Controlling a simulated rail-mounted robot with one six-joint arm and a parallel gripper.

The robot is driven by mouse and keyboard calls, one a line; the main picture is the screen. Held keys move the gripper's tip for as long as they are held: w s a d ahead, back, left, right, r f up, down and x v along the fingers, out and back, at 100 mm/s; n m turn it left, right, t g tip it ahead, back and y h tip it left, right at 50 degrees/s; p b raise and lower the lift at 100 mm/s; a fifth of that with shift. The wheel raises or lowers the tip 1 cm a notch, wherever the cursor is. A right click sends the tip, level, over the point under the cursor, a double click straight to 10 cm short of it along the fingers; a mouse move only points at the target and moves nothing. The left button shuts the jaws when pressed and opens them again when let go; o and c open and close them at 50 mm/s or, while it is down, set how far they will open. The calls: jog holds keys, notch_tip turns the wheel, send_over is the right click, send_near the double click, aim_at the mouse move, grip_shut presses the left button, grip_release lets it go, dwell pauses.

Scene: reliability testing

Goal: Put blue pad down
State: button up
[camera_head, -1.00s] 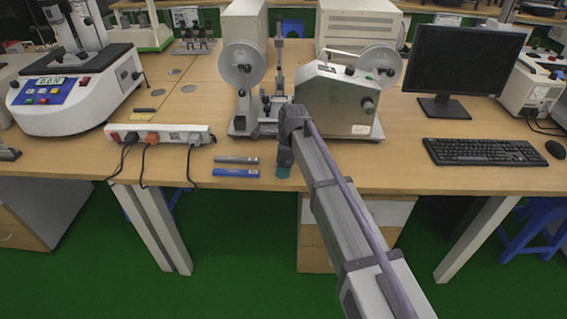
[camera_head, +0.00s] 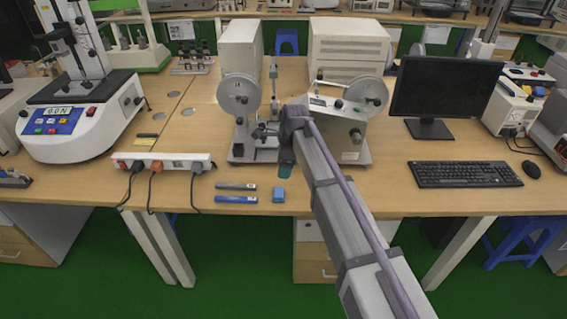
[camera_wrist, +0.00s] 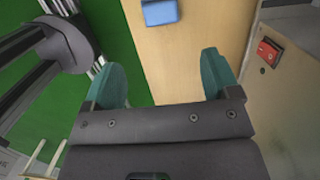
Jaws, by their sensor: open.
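A grey bar (camera_head: 236,186) and a blue bar (camera_head: 236,199) lie left of the pad. A white power strip (camera_head: 165,162) with cables is farther left. A machine with reels (camera_head: 338,130) stands behind my gripper. A keyboard (camera_head: 466,174) and monitor (camera_head: 447,90) are at the right.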

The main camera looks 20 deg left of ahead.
jog(key=s+d+n, duration=0.5)
jog(key=s+d, duration=0.1)
jog(key=d, duration=0.6)
jog(key=s+d+n+h, duration=0.1)
jog(key=s+d+n, duration=0.4)
jog(key=d, duration=0.8)
jog(key=s+d+n, duration=0.5)
jog(key=s+d, duration=0.4)
jog(key=d, duration=0.4)
jog(key=shift+f+t+h, duration=0.2)
jog(key=shift+t+h, duration=0.1)
jog(key=shift+h, duration=0.1)
notch_tip(320, 180, up, 2)
jog(key=shift+w+r+p, duration=0.1)
jog(key=shift+p, duration=0.95)
jog(key=shift+o, duration=0.3)
